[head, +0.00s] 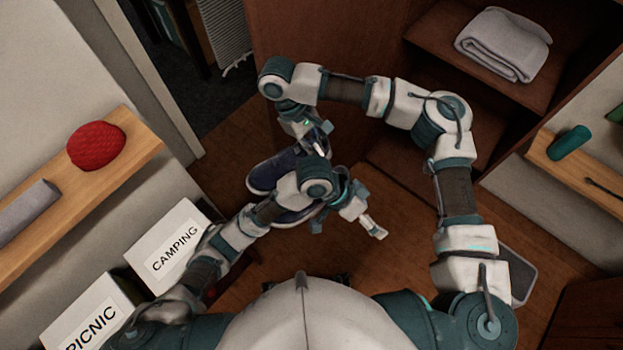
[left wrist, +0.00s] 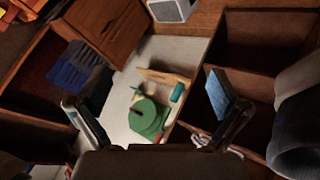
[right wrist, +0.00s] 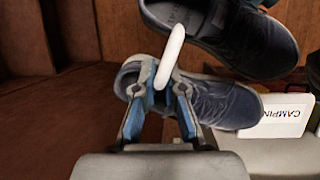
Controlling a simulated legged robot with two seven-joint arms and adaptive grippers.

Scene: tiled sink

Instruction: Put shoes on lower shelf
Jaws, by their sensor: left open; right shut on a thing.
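Two dark blue shoes with pale soles are near the middle of the head view. One shoe (head: 272,174) is by my right gripper (head: 318,140); the other (head: 292,216) is partly hidden under my left arm. In the right wrist view, one shoe (right wrist: 228,102) lies behind the fingers and another (right wrist: 255,40) is above it. My left gripper (head: 365,215) is open and empty. The lower shelf (head: 400,165) is partly hidden by my right arm.
A folded grey towel (head: 503,44) lies on the upper shelf. White boxes marked CAMPING (head: 172,248) and PICNIC (head: 88,322) stand at the left. A wall shelf holds a red item (head: 96,145). Wooden compartments and a green object (left wrist: 148,117) show below my left gripper.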

